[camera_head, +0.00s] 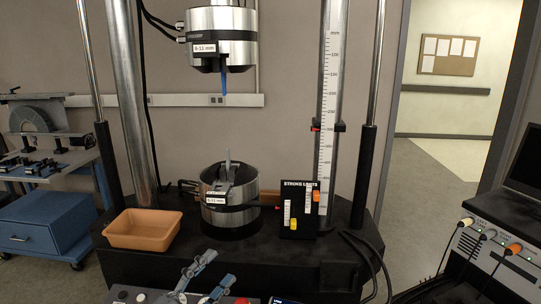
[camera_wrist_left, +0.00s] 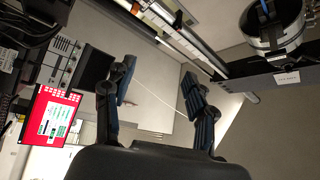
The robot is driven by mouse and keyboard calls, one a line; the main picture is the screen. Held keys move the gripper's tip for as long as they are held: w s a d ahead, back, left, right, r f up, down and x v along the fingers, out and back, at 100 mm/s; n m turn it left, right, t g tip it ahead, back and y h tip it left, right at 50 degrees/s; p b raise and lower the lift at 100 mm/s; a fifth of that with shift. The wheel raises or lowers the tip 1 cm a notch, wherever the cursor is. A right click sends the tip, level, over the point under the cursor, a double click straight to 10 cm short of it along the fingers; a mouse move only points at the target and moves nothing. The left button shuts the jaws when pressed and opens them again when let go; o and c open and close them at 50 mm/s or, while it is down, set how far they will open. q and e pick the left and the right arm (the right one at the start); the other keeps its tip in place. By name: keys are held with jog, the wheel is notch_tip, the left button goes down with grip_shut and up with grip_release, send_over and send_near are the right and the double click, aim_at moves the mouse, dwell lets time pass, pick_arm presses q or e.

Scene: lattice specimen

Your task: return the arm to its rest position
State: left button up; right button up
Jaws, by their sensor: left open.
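My left gripper (camera_head: 205,279) shows at the bottom of the head view, in front of the testing machine's black base. Its two fingers are spread apart. In the left wrist view the left gripper (camera_wrist_left: 160,98) is open with nothing between its fingers. My right gripper is not in either view.
The test machine has an upper grip (camera_head: 220,48) and a lower grip (camera_head: 230,205), apart from each other. A tan tray (camera_head: 143,243) sits on the base's left. A black limits panel (camera_head: 297,222) stands right. A control box (camera_head: 490,258) is at far right.

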pick_arm(q)
jog(key=s+a+f+n+g+y, duration=0.1)
jog(key=s+a+f+n+y, duration=0.2)
jog(key=a+f+n+y, duration=0.45)
jog(key=s+a+f+n+y, duration=0.2)
jog(key=a+f+n+y, duration=0.35)
jog(key=n+y, duration=0.4)
jog(key=s+d+f+n+g+h, duration=0.1)
jog(key=s+d+f+g+h, duration=0.1)
jog(key=s+f+g, duration=0.7)
jog(key=s+d+f+n+g+h, duration=0.1)
jog(key=s+d+f+g+h, duration=0.3)
jog(key=s, duration=0.9)
notch_tip(320, 180, down, 26)
jog(key=a+r+y, duration=0.1)
jog(key=a+y, duration=0.1)
jog(key=s+a+f+g, duration=0.1)
jog(key=s+a+f, duration=0.2)
jog(key=s+f, duration=1.5)
jog(key=shift+a+g, duration=0.2)
jog(key=shift+g, duration=0.2)
jog(key=shift+o, duration=0.5)
jog(key=shift+s+f, duration=0.1)
